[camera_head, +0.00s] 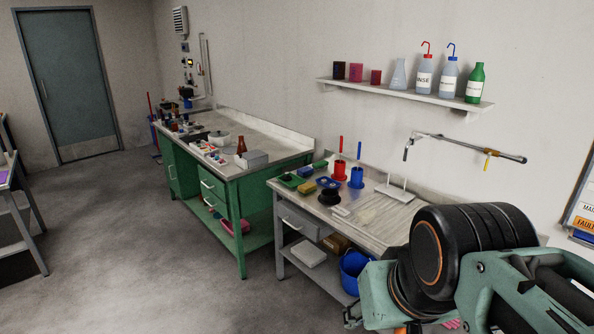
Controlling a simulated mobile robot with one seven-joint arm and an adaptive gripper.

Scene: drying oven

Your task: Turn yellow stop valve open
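A wall-mounted metal pipe (455,142) with a down-turned spout at its left end runs above the near workbench. A small yellow lever (487,161) hangs down from it near its right end, crosswise to the pipe; it looks like the yellow stop valve. No water is visible at the spout. My arm fills the lower right of the view, below the valve and apart from it in the picture. The fingers of my gripper do not show, so I cannot see whether it is open or shut.
The near bench (370,225) holds red and blue holders, trays and a white stand (397,191). A shelf (400,92) with bottles hangs above. A blue bucket (354,268) stands below. A green bench (225,185) stands farther back.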

